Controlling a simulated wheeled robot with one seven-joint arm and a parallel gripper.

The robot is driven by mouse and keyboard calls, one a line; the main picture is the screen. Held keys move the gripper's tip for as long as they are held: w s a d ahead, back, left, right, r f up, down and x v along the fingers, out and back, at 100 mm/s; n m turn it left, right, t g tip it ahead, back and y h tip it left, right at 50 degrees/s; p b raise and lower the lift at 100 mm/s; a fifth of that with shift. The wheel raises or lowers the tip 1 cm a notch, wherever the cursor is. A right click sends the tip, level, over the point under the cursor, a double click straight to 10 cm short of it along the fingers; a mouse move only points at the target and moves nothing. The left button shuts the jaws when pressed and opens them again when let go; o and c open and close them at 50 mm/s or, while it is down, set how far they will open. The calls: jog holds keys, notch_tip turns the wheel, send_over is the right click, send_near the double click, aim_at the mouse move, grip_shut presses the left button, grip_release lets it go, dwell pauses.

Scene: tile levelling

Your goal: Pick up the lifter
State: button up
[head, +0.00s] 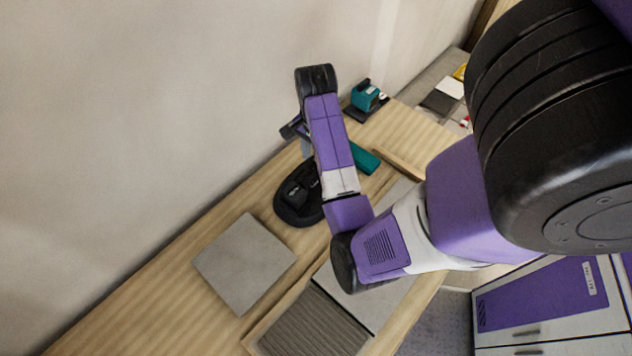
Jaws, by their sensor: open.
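The lifter (284,207) looks like a black round pad with a black handle on top. It rests on the wooden bench behind the grey tile, and my forearm hides its right side. My gripper (304,146) is mostly hidden behind my forearm; only a dark part and a small grey part show at its left edge. It appears beyond the lifter, towards the wall, and is open with nothing seen in it. I cannot tell its height above the bench.
A grey square tile (245,262) lies on the bench (150,308), near a ribbed grey bed (312,322) in a wooden frame. A teal block (364,158) lies beyond my forearm. A teal device (365,95) stands near the wall (130,110). The near-left bench is clear.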

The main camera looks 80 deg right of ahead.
aim_at(315, 180)
jog(key=shift+s+a+f, duration=0.1)
jog(key=shift+a+f, duration=0.15)
jog(key=shift+f, duration=0.25)
jog(key=shift+s+a+f, duration=0.1)
jog(key=shift+a+f, duration=0.1)
jog(key=shift+f, duration=0.3)
jog(key=shift+d+f+b, duration=0.1)
jog(key=shift+f+b, duration=1.4)
jog(key=shift+f, duration=1.05)
jog(key=shift+f, duration=0.2)
grip_shut()
